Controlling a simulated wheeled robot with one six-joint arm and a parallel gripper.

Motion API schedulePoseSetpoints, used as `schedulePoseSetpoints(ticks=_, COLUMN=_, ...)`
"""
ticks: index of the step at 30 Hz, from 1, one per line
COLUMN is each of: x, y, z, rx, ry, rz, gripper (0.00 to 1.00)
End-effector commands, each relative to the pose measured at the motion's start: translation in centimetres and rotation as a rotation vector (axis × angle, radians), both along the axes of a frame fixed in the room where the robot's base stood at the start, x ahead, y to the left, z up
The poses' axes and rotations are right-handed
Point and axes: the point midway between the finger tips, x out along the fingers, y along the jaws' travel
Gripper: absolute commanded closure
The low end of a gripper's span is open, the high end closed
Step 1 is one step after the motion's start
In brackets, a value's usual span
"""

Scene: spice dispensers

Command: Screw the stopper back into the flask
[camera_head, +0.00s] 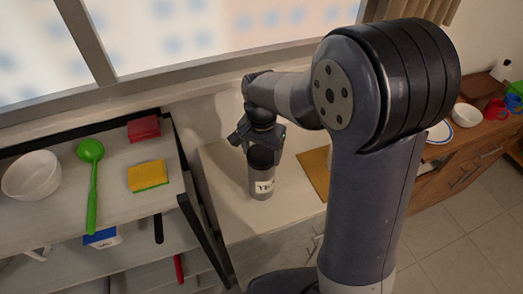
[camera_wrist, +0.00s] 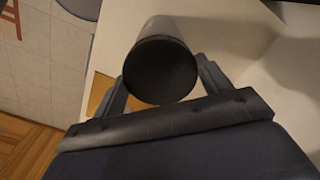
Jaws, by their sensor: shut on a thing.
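The flask (camera_head: 262,186) is a grey cylinder with a pale label, standing upright on the white counter in the head view. Its grey side (camera_wrist: 163,25) also shows in the wrist view. The dark stopper (camera_head: 262,157) is at the flask's mouth; its round black top (camera_wrist: 160,70) faces the wrist camera. My gripper (camera_head: 260,143) is above the flask, pointing down, with its fingers on either side of the stopper and shut on it. Stopper and flask look in line, with no clear gap. The threads are hidden, so I cannot tell how far in the stopper sits.
A shelf unit at left holds a white bowl (camera_head: 32,176), a green ladle (camera_head: 91,165), a yellow sponge (camera_head: 148,176) and a red block (camera_head: 144,128). A wooden board (camera_head: 314,170) lies right of the flask. A window sill runs behind. Dishes stand on a wooden cabinet at far right.

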Motion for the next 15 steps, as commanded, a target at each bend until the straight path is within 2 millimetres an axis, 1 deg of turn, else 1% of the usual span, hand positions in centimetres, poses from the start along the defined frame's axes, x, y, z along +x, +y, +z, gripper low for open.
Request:
schedulePoseSetpoints(ticks=9, x=0.01, y=0.02, z=-0.03, rx=0.0, ry=0.0, rz=-0.365, gripper=0.55)
schedulePoseSetpoints(ticks=15, x=0.01, y=0.02, z=-0.06, rx=0.0, ry=0.0, rz=-0.552, gripper=0.55)
